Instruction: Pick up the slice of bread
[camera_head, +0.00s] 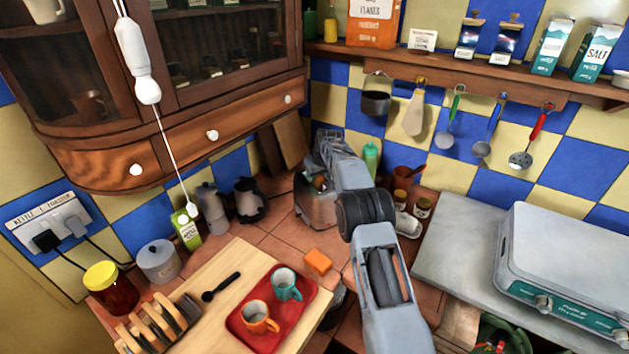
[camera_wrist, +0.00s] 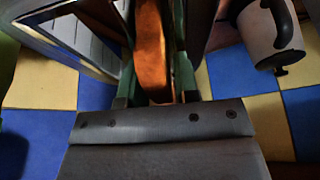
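The slice of bread (camera_wrist: 152,50) is brown and stands on edge between the two green fingers of my gripper (camera_wrist: 157,75) in the wrist view. The fingers lie close against both its faces, and my gripper looks shut on it. Its far end runs out of the top of the picture. In the head view a small brown part of the bread (camera_head: 319,182) shows at the top of a metal toaster (camera_head: 318,210), below the end of my arm. My fingertips are hidden there. I cannot tell whether the slice is clear of the toaster.
In front are an orange sponge (camera_head: 318,262) and a red tray (camera_head: 240,327) with two mugs. Utensils hang on the wall behind.

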